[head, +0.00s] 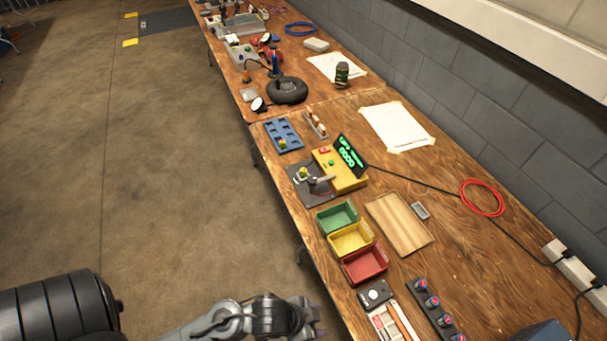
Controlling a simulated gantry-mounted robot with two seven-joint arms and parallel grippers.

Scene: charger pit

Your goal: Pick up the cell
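I cannot tell for sure which thing is the cell. A small yellow-green piece (282,144) sits at the near end of the blue tray with pockets (278,127). A similar small piece (303,173) is on the dark plate of the yellow tester (347,178), which has a lit green display (350,156). My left gripper (320,320) is at the bottom edge of the head view, beside the bench's near edge and well apart from these pieces. Its fingers are small and partly cut off, so its opening is unclear. My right gripper is not in view.
Green (328,212), yellow (338,232) and red (353,260) bins line the bench edge. Beside them are a wooden board (400,222) and a black strip with several knobs (447,324). A red cable coil (482,198) lies near the wall. Floor left of the bench is clear.

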